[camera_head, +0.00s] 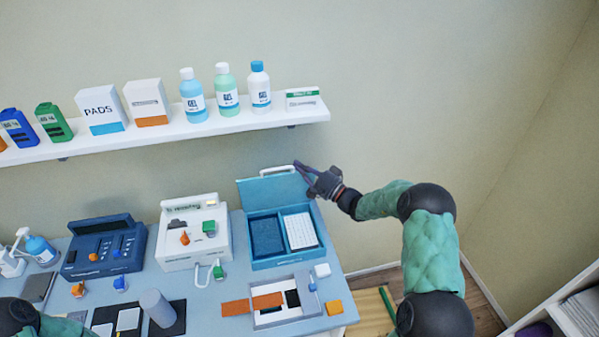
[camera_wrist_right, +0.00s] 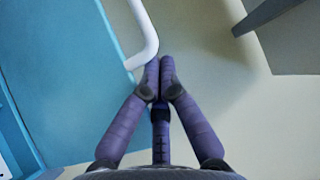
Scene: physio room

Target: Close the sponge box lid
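The sponge box (camera_head: 283,263) is a blue box at the back right of the table. Its lid (camera_head: 268,193) stands open, tilted up against the wall side, with a white handle (camera_head: 277,169) along its top edge. Inside are a dark blue sponge (camera_head: 266,236) and a white textured block (camera_head: 300,231). My right gripper (camera_head: 303,173) is at the lid's upper right corner. In the right wrist view its fingertips (camera_wrist_right: 160,70) are together, beside the end of the handle (camera_wrist_right: 147,35), with nothing seen between them. Whether they touch the handle is unclear. My left gripper is out of view.
A white device (camera_head: 185,252) stands left of the box, and a dark blue device (camera_head: 88,262) farther left. A tray (camera_head: 272,319) with orange pieces lies in front. The wall shelf (camera_head: 180,132) with bottles and cartons hangs above.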

